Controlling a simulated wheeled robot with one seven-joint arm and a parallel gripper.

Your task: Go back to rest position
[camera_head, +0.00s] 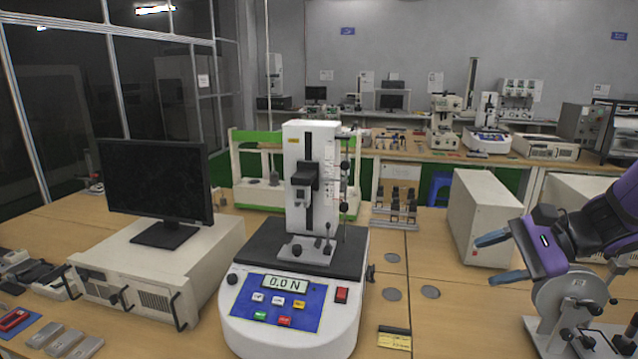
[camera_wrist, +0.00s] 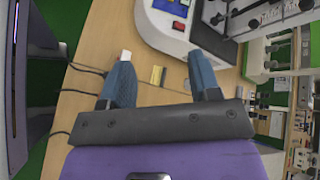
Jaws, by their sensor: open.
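My gripper (camera_head: 499,257) is at the right of the head view, with its two blue-grey fingers apart and nothing between them. It is in the air, to the right of the white force tester (camera_head: 290,333), whose display reads 0.0 N. In the wrist view my gripper (camera_wrist: 158,80) shows both fingers spread, with wooden table behind them. A small white piece shows at the tip of the left finger; I cannot tell what it is. The tester's base (camera_wrist: 160,32) lies beyond the fingertips in that view.
A monitor (camera_head: 155,185) stands on a beige case (camera_head: 200,262) to the left. A beige box (camera_head: 484,215) stands just behind my gripper. A grey wheel-shaped device (camera_head: 572,300) is at the lower right. A yellow-and-black item (camera_head: 394,341) lies on the table (camera_head: 440,310).

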